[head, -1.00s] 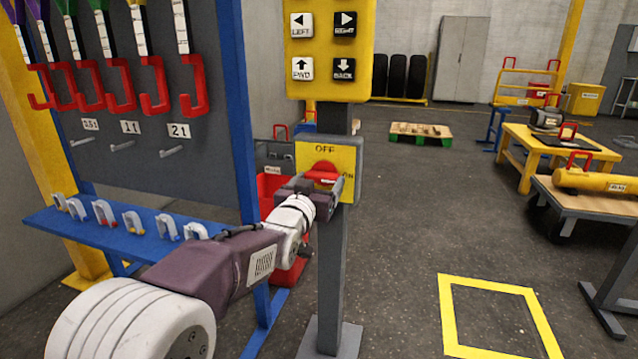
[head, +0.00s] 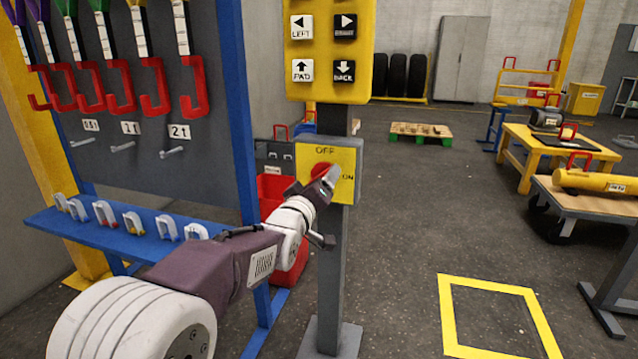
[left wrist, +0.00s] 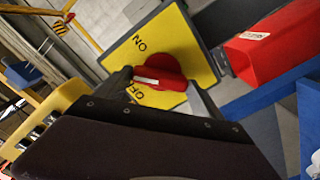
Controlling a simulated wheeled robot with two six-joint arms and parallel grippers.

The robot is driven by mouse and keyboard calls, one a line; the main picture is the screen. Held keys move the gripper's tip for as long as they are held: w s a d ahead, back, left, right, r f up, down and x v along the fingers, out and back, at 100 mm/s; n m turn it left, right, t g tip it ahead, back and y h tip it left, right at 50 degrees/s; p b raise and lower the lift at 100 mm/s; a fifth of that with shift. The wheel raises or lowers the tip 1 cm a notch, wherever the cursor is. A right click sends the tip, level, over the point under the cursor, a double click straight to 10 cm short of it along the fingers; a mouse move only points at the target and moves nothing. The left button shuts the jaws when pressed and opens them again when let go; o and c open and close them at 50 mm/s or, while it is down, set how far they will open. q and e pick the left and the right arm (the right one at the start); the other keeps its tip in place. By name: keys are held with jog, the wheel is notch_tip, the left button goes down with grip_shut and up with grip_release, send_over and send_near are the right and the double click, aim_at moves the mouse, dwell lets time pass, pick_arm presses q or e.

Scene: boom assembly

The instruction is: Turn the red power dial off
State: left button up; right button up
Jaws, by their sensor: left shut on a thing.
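The red power dial (head: 321,168) sits on a yellow plate (head: 346,160) marked OFF at the top and ON at the right. My left gripper (head: 327,180) is at the dial and hides much of it in the head view. In the left wrist view, the red dial (left wrist: 160,68) shows between my fingers, which are shut on its handle. My right gripper is not in view.
A yellow button box (head: 329,45) is above the plate on a grey post (head: 332,270). A blue-framed rack (head: 240,110) with red hooks stands left, close to my arm. A red bin (left wrist: 262,50) is behind the post.

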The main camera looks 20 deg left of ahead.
pick_arm(q)
jog(key=shift+f+n+p, duration=0.1)
jog(key=shift+n+p, duration=0.45)
jog(key=shift+n, duration=4.25)
jog(key=o, duration=1.4)
jog(key=shift+c, duration=0.2)
jog(key=shift+a, duration=0.1)
